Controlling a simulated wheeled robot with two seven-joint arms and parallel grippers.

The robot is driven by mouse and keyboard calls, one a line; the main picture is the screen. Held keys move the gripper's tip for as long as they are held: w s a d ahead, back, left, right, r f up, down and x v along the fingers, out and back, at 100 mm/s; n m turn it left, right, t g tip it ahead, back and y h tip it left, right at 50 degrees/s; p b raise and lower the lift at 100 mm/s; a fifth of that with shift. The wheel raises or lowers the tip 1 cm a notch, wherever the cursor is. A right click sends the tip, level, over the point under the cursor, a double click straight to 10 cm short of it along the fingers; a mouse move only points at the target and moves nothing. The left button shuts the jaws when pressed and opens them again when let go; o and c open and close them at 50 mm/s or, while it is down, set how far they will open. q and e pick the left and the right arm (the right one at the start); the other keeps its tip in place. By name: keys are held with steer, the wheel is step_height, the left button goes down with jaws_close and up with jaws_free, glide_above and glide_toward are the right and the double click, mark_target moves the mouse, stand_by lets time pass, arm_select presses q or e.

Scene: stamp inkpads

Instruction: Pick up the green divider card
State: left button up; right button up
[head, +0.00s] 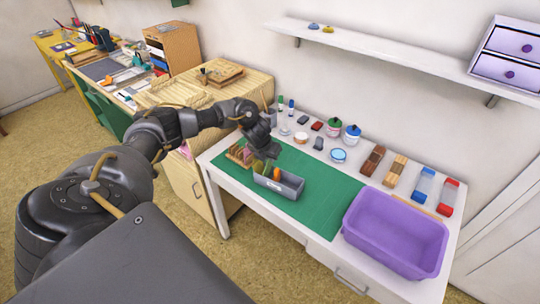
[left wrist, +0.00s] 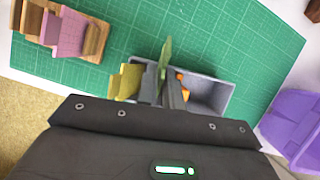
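The green divider card (left wrist: 165,55) stands nearly edge-on to the left wrist camera at the grey tray (left wrist: 212,95). In the head view the green divider card (head: 268,165) shows just below my left gripper (head: 264,152). In the left wrist view the dark fingers of my left gripper (left wrist: 165,88) are close together on the card's two sides and look shut on it. A yellow card (left wrist: 127,82) is left of the fingers, and an orange piece (left wrist: 182,88) is right of them. The fingers partly hide the tray. My right gripper is not in view.
The tray rests on a green cutting mat (head: 318,205). A wooden rack (head: 238,155) with stamps is to its left. A purple bin (head: 395,232) is at the right. Jars, inkpads and bottles line the back of the table. The mat right of the tray is clear.

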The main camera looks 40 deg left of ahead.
arm_select(q)
jaws_close()
steer(key=shift+r, duration=0.2)
